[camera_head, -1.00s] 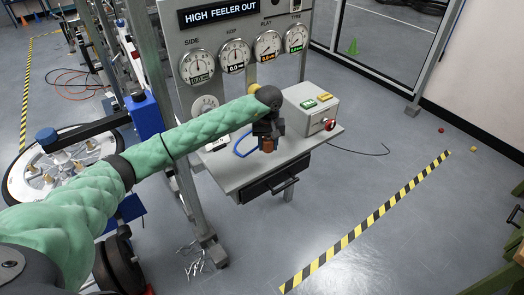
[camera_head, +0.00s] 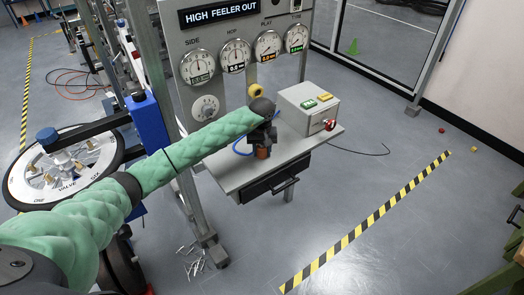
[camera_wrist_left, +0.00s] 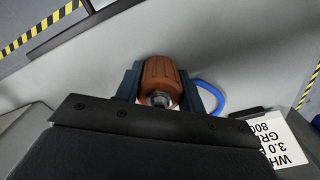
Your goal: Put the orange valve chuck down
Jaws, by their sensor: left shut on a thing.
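The orange-brown valve chuck (camera_wrist_left: 161,80) is between the two fingers of my left gripper (camera_wrist_left: 160,90) in the left wrist view, with its metal end toward the camera. In the head view the chuck (camera_head: 262,153) shows just below my left gripper (camera_head: 263,145), over the grey bench top (camera_head: 232,178). I cannot tell whether the chuck touches the bench top. A blue hose (camera_wrist_left: 212,93) curves beside the chuck; it also shows on the bench in the head view (camera_head: 238,148). My right gripper is not in view.
A grey control box (camera_head: 308,108) with green and yellow buttons and a red knob stands on the bench to the right. The gauge panel (camera_head: 235,85) rises behind. A white label card (camera_wrist_left: 290,140) lies at the right in the wrist view. The bench front is clear.

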